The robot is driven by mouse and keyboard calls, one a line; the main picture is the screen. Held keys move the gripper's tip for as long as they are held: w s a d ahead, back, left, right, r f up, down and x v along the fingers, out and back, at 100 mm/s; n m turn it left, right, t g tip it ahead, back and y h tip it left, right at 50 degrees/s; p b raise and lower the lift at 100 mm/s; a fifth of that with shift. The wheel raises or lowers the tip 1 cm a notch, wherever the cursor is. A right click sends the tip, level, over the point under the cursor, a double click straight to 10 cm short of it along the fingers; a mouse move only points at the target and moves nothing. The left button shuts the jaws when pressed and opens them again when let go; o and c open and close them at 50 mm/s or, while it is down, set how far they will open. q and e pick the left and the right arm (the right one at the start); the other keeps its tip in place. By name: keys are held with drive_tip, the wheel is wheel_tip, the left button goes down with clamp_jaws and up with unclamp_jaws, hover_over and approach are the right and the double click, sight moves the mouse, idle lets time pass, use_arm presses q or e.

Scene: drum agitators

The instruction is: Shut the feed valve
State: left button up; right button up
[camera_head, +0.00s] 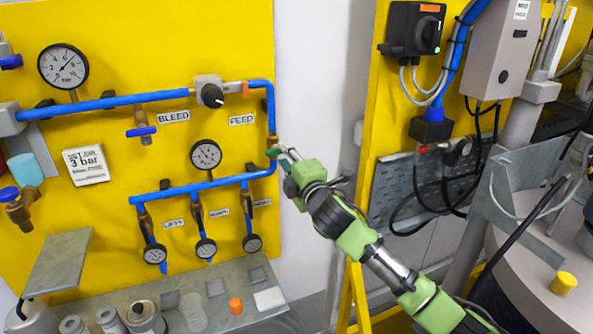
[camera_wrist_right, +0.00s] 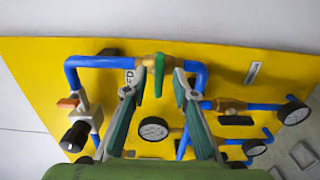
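The feed valve (camera_head: 272,141) is a brass body on the blue pipe's vertical run at the yellow panel's right edge, below the FEED label (camera_head: 242,120). Its green lever (camera_head: 274,153) is partly hidden by my right gripper (camera_head: 285,157). In the right wrist view, the brass body (camera_wrist_right: 146,62) and green lever (camera_wrist_right: 159,76) show ahead of my right gripper (camera_wrist_right: 153,86). The lever appears to lie across the pipe, between the two spread fingertips. The fingers are open, and I see no clear contact with the lever. My left gripper is not in view.
A black knob (camera_head: 212,95) sits left of the feed pipe, and a blue-handled BLEED valve (camera_head: 141,132) further left. Gauges (camera_head: 206,154) and smaller valves are below. A metal shelf (camera_head: 245,308) with small items juts out under the panel.

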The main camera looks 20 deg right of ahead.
drive_tip(key=s, duration=1)
drive_tip(key=shift+d, duration=0.2)
idle(1.8)
